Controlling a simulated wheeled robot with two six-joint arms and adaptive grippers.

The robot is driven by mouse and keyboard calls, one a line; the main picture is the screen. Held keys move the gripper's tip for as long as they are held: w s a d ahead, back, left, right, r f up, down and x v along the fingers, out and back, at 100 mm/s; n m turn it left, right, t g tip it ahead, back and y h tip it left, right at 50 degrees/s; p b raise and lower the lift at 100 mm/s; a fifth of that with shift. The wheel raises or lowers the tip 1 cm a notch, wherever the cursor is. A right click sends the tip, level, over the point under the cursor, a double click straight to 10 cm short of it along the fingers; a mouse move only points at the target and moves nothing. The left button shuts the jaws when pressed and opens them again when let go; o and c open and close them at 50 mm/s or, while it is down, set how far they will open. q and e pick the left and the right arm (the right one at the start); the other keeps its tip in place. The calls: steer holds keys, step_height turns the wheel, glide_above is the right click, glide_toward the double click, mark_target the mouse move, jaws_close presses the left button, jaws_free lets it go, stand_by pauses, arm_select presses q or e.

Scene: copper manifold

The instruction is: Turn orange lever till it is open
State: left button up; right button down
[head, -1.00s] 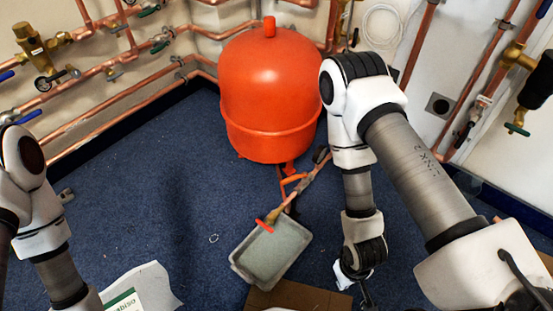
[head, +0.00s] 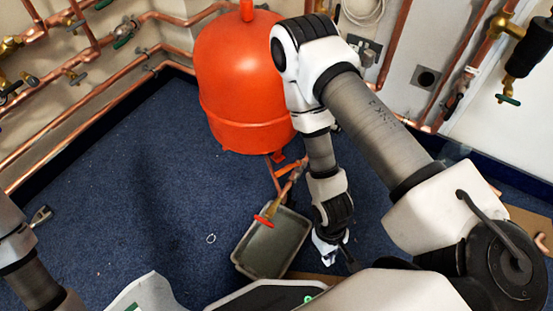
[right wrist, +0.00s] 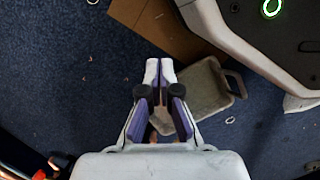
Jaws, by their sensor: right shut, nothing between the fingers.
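A short copper pipe with a valve runs from below the large orange-red tank (head: 240,85) down to the grey tray (head: 240,268). A small orange-red handle (head: 263,220) sits at its lower end, above the tray's far edge. My right gripper (head: 345,258) is low, to the right of the tray and apart from the handle. In the right wrist view its fingertips (right wrist: 160,70) are together and empty, with the tray (right wrist: 215,88) below them. That view does not clearly show the handle. Only part of my left arm shows at the left edge; its gripper is out of frame.
Copper pipes (head: 100,95) with valves line the left wall. Brown cardboard (right wrist: 168,28) lies on the floor beside the tray. A metal fitting (head: 41,215) lies at the left. Blue carpet (head: 150,210) left of the tray is mostly clear.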

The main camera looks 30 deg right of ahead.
steer(key=n+b, duration=0.2)
steer(key=b, duration=0.1)
glide_toward(288, 168)
steer(key=w+a+r, duration=0.1)
steer(key=w+a, duration=0.2)
steer(key=b+x, duration=0.5)
steer(key=x, duration=0.4)
steer(key=shift+d+g+h, duration=0.3)
steer(key=shift+d, duration=0.15)
steer(key=shift+s, duration=0.1)
